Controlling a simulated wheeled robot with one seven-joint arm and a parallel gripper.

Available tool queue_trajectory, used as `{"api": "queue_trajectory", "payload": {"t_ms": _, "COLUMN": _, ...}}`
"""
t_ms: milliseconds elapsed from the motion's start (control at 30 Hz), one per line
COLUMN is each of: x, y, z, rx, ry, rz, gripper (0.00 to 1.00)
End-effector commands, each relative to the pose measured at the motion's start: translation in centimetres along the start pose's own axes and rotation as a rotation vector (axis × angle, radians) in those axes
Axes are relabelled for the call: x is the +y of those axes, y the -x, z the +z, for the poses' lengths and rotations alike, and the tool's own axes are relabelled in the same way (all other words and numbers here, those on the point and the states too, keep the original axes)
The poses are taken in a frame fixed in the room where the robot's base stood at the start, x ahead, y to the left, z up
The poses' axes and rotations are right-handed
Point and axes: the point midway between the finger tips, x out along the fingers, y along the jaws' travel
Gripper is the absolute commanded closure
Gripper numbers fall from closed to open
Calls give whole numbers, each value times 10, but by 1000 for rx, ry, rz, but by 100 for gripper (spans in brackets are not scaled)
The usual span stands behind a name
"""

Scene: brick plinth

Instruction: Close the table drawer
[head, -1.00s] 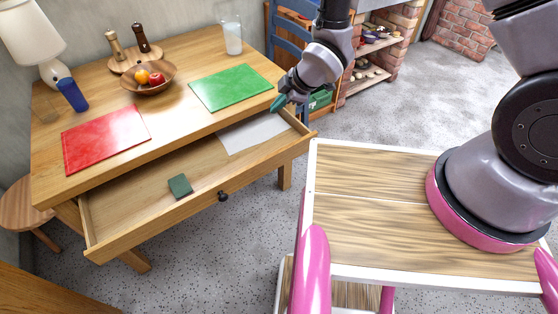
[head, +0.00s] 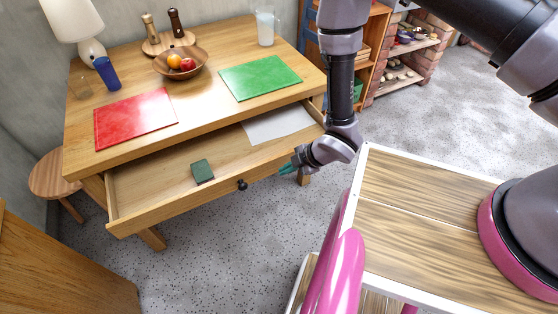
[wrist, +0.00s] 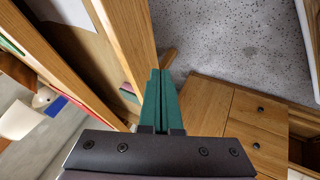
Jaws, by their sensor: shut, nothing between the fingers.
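The wooden table drawer (head: 150,218) is pulled out from under the tabletop, with its dark round knob (head: 242,184) on the front. Inside lie a small dark green block (head: 202,171) and a white sheet (head: 275,126). My gripper (head: 287,168), with green fingers, is shut and empty, in front of the drawer front near its right end, right of the knob. In the wrist view the shut fingers (wrist: 159,95) point along the drawer front (wrist: 128,40). I cannot tell whether they touch it. The knob is not clear in the wrist view.
The tabletop (head: 200,112) holds a red mat (head: 135,118), a green mat (head: 260,77), a fruit bowl (head: 181,62), a lamp, a blue cup and a jug. A round stool (head: 55,174) stands left. A wooden cabinet (head: 60,262) is at lower left. Speckled floor (head: 220,250) before the drawer is clear.

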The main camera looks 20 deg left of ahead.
Motion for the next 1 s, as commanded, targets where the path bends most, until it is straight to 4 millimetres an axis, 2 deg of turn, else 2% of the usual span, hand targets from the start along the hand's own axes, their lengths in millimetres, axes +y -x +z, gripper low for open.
{"api": "queue_trajectory", "payload": {"t_ms": 33, "x": -1, "y": -10, "z": 0, "rx": 0, "ry": 1, "rz": -1, "gripper": 100}}
{"api": "queue_trajectory", "payload": {"t_ms": 100, "x": 14, "y": -14, "z": 0, "rx": 1, "ry": 0, "rz": 4, "gripper": 100}}
{"api": "queue_trajectory", "payload": {"t_ms": 300, "x": 32, "y": -23, "z": 0, "rx": 0, "ry": -1, "rz": 1, "gripper": 100}}
{"api": "queue_trajectory", "payload": {"t_ms": 800, "x": 37, "y": -25, "z": 0, "rx": -1, "ry": -2, "rz": 0, "gripper": 100}}
{"api": "queue_trajectory", "payload": {"t_ms": 1000, "x": 52, "y": -33, "z": 0, "rx": 1, "ry": -2, "rz": 3, "gripper": 100}}
